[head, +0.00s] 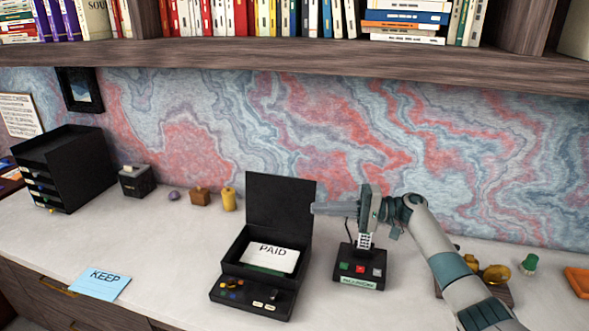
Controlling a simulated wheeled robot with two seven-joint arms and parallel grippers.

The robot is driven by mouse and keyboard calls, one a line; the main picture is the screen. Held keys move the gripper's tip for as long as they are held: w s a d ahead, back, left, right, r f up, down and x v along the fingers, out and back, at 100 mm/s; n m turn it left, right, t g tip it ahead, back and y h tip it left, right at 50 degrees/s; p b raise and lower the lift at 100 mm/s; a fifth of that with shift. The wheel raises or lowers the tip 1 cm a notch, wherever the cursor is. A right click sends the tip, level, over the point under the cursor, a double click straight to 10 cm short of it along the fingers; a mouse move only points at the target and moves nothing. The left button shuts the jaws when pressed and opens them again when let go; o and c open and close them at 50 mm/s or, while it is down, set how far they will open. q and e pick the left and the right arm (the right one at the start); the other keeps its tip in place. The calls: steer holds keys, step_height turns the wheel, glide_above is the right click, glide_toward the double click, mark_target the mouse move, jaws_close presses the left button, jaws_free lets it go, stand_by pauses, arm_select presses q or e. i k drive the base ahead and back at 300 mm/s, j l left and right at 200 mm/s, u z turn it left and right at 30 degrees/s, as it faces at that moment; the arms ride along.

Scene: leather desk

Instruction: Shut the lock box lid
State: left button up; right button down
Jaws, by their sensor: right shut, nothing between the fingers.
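The black lock box (235,253) stands on the desk near the middle, its lid (281,203) open and standing about upright at the back. A white card marked PAID (269,257) lies inside the box. A front tray with small coloured items and pale pieces shows at the box's front. My right gripper (318,209) is shut and empty, its fingers pointing left at the lid's right edge. I cannot tell whether the fingertips touch the lid or sit slightly behind it. My left gripper is not in view.
A black button box (358,281) with coloured buttons stands right of the lock box, below my right gripper. A blue KEEP note (100,284) lies at front left. A bookshelf (300,55) overhangs the desk.

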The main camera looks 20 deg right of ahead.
mark_target(274, 201)
steer(key=i+l, duration=0.25)
steer(key=i, duration=0.15)
steer(key=i+l, duration=0.2)
steer(key=i, duration=0.15)
steer(key=i+l, duration=0.25)
steer(key=i, duration=0.15)
